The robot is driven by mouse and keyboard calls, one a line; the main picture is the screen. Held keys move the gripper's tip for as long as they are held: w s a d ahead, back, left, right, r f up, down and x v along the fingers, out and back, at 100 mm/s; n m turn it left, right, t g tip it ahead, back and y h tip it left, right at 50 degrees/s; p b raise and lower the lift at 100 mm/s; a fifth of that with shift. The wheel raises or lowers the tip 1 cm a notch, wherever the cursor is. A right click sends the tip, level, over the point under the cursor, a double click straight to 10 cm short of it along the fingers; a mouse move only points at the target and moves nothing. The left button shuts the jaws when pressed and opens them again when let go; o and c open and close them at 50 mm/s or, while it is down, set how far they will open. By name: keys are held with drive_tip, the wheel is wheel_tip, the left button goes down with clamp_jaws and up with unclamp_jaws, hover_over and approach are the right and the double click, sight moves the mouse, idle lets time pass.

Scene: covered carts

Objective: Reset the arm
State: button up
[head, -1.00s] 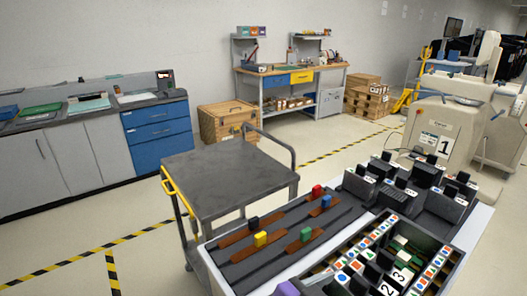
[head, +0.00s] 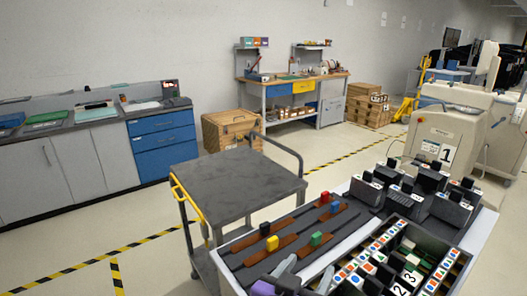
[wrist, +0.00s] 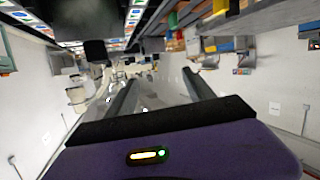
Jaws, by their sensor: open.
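My gripper (head: 305,276) shows at the bottom edge of the head view, with a purple body and grey fingers, over the near side of the loaded cart. In the wrist view my gripper (wrist: 158,76) has its two dark fingers spread apart, with nothing between them. The wrist view looks out over the room, which appears upside down. The rest of my arm is out of the head view.
The loaded cart (head: 229,280) carries a tray with several coloured blocks on brown strips, dark holders, and a bin of marked tiles. An empty grey cart (head: 235,180) stands beyond it. A wooden crate (head: 228,130), a workbench (head: 290,78) and blue drawers (head: 160,145) line the wall.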

drive_tip(key=a+f+n+t+y, duration=0.1)
drive_tip(key=n+y, duration=0.1)
drive_tip(key=s+a+f+n+t+y, duration=0.1)
drive_tip(key=f+n+y, duration=0.1)
drive_tip(key=a+f+n+t+y, duration=0.1)
drive_tip(key=a+n+y, duration=0.1)
drive_tip(key=shift+s+f+n+y, duration=0.2)
drive_tip(key=shift+s+n+y, duration=0.1)
drive_tip(key=shift+s+y, duration=0.1)
drive_tip(key=s+d+f, duration=0.1)
drive_tip(key=s+d, duration=0.4)
drive_tip(key=s, duration=0.6)
drive_tip(key=s+d+f+m, duration=0.1)
drive_tip(key=s+d, duration=0.4)
drive_tip(key=s, duration=0.7)
drive_tip(key=s+d+f, duration=0.2)
drive_tip(key=s+d, duration=0.3)
drive_tip(key=s, duration=0.6)
drive_tip(key=shift+s+d+m+g+y, duration=0.25)
drive_tip(key=shift+s+m+g+y, duration=0.05)
drive_tip(key=shift+s+g+y, duration=0.1)
